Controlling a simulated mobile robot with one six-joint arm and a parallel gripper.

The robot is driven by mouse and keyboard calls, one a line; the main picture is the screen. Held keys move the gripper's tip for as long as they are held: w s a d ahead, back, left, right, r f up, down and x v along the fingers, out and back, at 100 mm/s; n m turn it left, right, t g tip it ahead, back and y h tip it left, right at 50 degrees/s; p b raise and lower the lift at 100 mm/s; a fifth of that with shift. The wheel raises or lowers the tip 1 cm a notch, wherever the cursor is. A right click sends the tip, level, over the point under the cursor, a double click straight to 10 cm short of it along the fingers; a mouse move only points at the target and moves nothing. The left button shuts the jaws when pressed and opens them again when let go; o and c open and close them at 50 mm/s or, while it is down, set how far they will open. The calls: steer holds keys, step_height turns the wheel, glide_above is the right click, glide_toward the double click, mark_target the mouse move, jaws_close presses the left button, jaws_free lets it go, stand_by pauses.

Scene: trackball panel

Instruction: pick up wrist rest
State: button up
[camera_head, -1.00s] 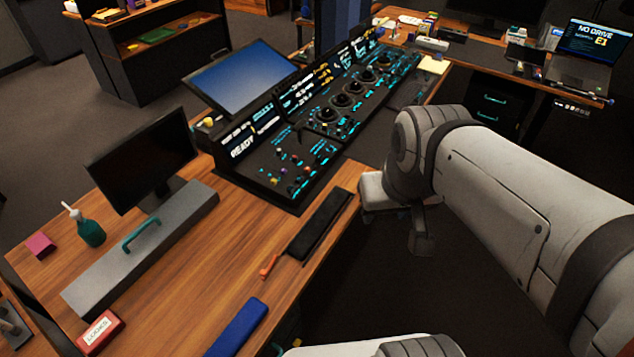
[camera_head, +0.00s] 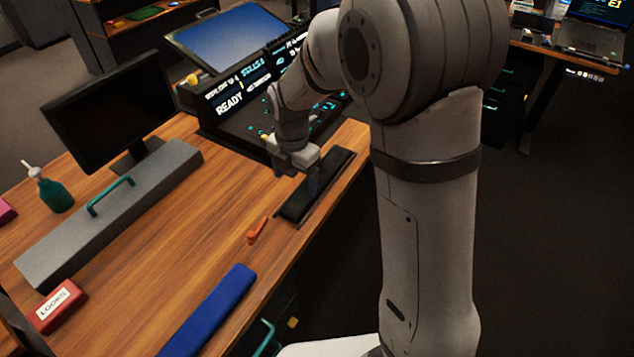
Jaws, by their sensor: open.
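The wrist rest looks to be the long, flat black pad (camera_head: 335,167) lying on the wooden desk in front of the control panel. My gripper (camera_head: 296,179) points down over the middle of the pad with its fingers apart. One finger is at the pad's far left side and the other is over or beside its right part. My gripper hides part of the pad. I cannot tell whether the fingers touch it. Nothing shows held between them.
The lit control panel (camera_head: 236,106) stands just behind. An orange tool (camera_head: 257,230) lies left of the pad, and a blue bar (camera_head: 212,311) lies nearer. A grey box with a green handle (camera_head: 110,213) and a monitor (camera_head: 108,112) stand left. The desk between is clear.

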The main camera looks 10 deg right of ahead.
mark_target(296, 204)
steer(key=shift+w+a+f+n, duration=0.1)
steer(key=shift+a+f+n, duration=0.1)
steer(key=shift+f, duration=0.35)
steer(key=shift+w+a+f+n, duration=0.1)
steer(key=shift+f+n, duration=0.1)
steer(key=shift+f, duration=0.35)
steer(key=f, duration=0.6)
steer(key=shift+d+f, duration=0.2)
steer(key=shift+f, duration=0.15)
steer(key=shift+c, duration=0.3)
steer(key=c, duration=1.1)
